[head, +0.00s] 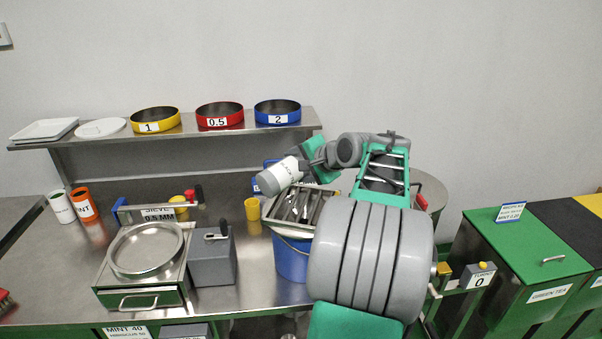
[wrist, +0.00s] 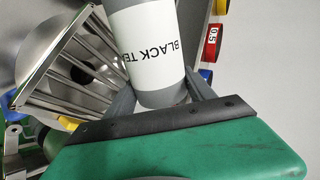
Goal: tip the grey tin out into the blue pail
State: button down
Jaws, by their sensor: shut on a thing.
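The grey tin (head: 279,177) with a white label is held by my gripper (head: 312,163). In the wrist view the tin (wrist: 150,45) reads "BLACK TE", and the gripper (wrist: 160,98) fingers close on both its sides. In the head view the tin lies well tilted, its far end pointing left and slightly down. It is in the air and appears above the left part of the blue pail (head: 290,262). A metal grate with bars (head: 300,210) sits over the pail's top. The tin's mouth and contents cannot be made out, and my arm hides the pail's right side.
A yellow cup (head: 252,209) stands left of the pail. A grey box (head: 211,259) and a round sieve (head: 146,251) stand further left. Yellow, red and blue rings (head: 277,113) sit on the back shelf.

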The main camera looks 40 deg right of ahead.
jog(key=shift+f+b, duration=0.6)
jog(key=shift+b, duration=0.15)
jog(key=h+b, duration=0.1)
jog(key=b, duration=0.2)
jog(key=n+b, duration=0.1)
jog(key=b, duration=0.2)
jog(key=shift+a+f+h, duration=0.15)
jog(key=shift+a+h, duration=0.2)
jog(key=shift+h, duration=0.05)
jog(key=n+h+b, duration=0.1)
jog(key=b, duration=0.3)
jog(key=n+h+b, duration=0.1)
jog(key=b, duration=0.4)
jog(key=a+n+t+h+b, duration=0.1)
jog(key=b, duration=0.4)
jog(key=shift+r+n, duration=0.25)
jog(key=shift+n, duration=0.15)
jog(key=r+n+t+h+b, duration=0.1)
jog(key=n+h+b, duration=0.1)
jog(key=b, duration=0.5)
jog(key=shift+r+n+h+b, duration=0.15)
jog(key=shift+n+h+b, duration=0.15)
jog(key=shift+n, duration=0.1)
jog(key=shift+r+n+t+h+b, duration=0.3)
jog(key=shift+r+n+b, duration=0.15)
jog(key=shift+b, duration=0.4)
jog(key=shift+r+n, duration=0.25)
jog(key=shift+r, duration=0.1)
